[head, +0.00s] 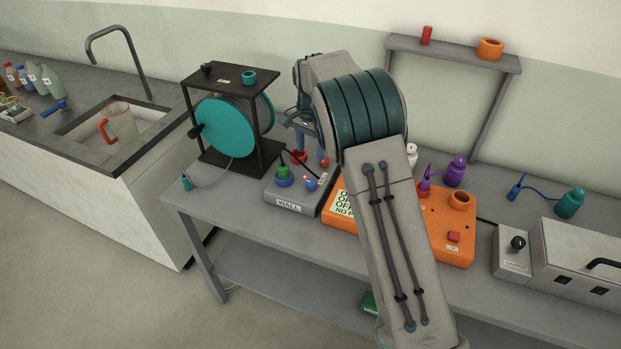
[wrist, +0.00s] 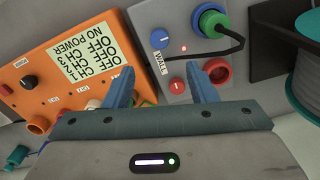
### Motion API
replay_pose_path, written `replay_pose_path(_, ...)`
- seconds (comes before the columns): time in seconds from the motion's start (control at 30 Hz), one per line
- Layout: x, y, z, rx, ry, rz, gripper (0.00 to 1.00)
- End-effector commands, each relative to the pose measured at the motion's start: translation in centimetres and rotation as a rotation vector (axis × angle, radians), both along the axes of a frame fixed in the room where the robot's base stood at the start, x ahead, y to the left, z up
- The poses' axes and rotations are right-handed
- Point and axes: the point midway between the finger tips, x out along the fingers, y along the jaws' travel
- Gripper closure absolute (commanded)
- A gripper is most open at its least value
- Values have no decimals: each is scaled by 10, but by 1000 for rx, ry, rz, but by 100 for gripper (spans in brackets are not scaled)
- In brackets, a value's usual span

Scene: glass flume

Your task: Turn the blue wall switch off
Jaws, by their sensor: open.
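The grey wall box (head: 288,205) stands on the bench, with a WALL label; the wrist view shows its top (wrist: 182,63). The blue switch (wrist: 160,38) is a round blue knob with a short pale mark, near the box's edge. A red knob (wrist: 177,86) is on the same box. A small red lamp (wrist: 183,48) glows beside the blue knob. My gripper (wrist: 163,78) is open and empty above the box. Its fingers are apart from the blue knob, which lies beyond their tips in the wrist view. The switch's exact setting is hard to read.
A green plug (wrist: 210,20) sits in a blue socket, with a black cable crossing the box; a red socket (wrist: 217,70) is beside my right finger. An orange power unit (wrist: 75,70) adjoins the box. A teal reel in a black frame (head: 205,74) stands on the other side.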

Motion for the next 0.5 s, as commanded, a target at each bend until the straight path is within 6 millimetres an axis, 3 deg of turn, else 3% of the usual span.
replay_pose_path(0.3,-2,-1,-67,-2,5,2,48)
replay_pose_path(0.5,-1,0,-101,-2,5,1,48)
